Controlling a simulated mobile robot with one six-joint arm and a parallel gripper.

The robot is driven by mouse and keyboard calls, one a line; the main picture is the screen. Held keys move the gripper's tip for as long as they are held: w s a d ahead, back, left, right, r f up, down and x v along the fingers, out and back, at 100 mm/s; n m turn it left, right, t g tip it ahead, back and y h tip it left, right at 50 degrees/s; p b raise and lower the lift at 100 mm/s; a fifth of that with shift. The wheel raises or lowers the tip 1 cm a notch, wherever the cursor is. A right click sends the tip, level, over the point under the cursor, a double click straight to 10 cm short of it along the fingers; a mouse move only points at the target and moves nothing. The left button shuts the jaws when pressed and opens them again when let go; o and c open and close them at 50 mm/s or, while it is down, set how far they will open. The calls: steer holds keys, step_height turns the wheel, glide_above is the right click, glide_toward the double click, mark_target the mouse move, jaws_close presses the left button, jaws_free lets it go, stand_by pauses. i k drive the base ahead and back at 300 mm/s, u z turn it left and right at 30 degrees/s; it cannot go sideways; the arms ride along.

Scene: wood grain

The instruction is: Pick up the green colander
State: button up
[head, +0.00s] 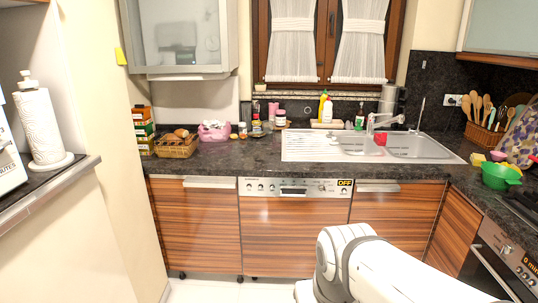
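The green colander (501,175) sits on the dark countertop at the right, near the stove. It is a bright green bowl shape and its open top faces up. My white arm is in the lower right of the head view, below and in front of the counter. My gripper is not in view, as the arm runs out of the frame at the bottom right.
A yellow sponge-like block (477,159) and a pink item (498,156) lie near the colander. A basket of wooden utensils (484,134) stands behind. The steel sink (345,147) is to the left; the oven (497,262) is below right.

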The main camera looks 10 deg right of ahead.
mark_target(498, 178)
steer(key=z, duration=0.35)
steer(key=i, duration=1.55)
steer(key=z, duration=1.55)
steer(key=i, duration=1.65)
steer(key=z, duration=0.7)
